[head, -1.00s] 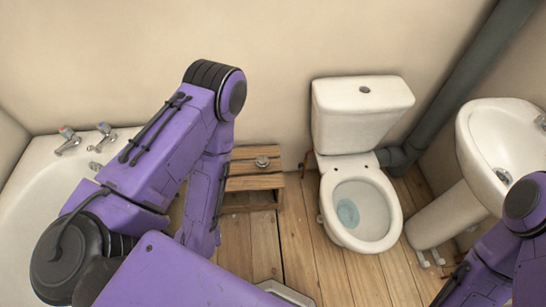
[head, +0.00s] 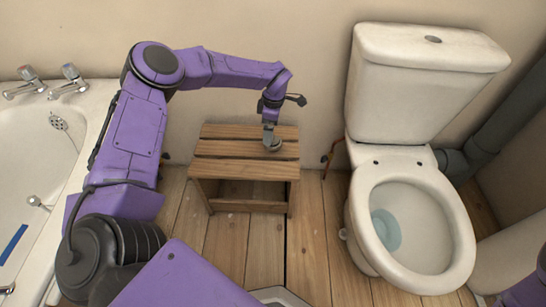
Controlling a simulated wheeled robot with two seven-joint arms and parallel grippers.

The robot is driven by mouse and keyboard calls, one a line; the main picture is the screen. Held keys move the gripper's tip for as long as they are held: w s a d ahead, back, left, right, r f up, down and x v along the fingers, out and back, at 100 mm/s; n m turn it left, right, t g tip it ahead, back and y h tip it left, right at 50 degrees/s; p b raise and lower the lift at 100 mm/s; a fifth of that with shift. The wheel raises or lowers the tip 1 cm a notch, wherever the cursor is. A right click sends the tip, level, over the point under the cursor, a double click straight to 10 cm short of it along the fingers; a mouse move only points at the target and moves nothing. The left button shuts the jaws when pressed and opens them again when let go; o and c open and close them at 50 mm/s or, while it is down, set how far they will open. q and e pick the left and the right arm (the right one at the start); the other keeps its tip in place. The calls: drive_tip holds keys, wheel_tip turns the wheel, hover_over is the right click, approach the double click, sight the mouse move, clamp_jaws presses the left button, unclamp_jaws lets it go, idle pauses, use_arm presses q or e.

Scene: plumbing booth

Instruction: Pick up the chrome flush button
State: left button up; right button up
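The chrome flush button (head: 273,146) is a small round metal piece on the slatted top of a low wooden stool (head: 246,170). My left gripper (head: 269,137) points down right at the button, its fingertips at or just above it. The fingers are small and partly overlap the button, so I cannot tell whether they are open or closed around it. My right gripper is out of view; only a bit of purple arm shows at the lower right edge.
A white toilet (head: 410,215) stands right of the stool, with a dark hole (head: 433,40) in its cistern lid. A bathtub (head: 95,110) with taps is at the left. The wall is close behind the stool. Plank floor (head: 308,235) lies between stool and toilet.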

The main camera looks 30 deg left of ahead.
sight(273, 141)
use_arm(q)
drive_tip(key=shift+w+a+n+h, duration=0.2)
drive_tip(key=shift+w+n+h, duration=0.1)
drive_tip(key=shift+w+h, duration=0.15)
drive_tip(key=shift+w+f, duration=0.1)
drive_tip(key=shift+w, duration=0.1)
drive_tip(key=f+b, duration=0.1)
drive_tip(key=f, duration=0.2)
drive_tip(key=f+b, duration=0.1)
drive_tip(key=f, duration=0.2)
drive_tip(key=f+b, duration=0.1)
drive_tip(key=f, duration=0.3)
drive_tip(key=shift+w+d+b, duration=0.1)
drive_tip(key=shift+w+b, duration=0.15)
drive_tip(key=shift+b, duration=0.15)
drive_tip(key=shift+r, duration=0.15)
drive_tip(key=shift+c, duration=0.3)
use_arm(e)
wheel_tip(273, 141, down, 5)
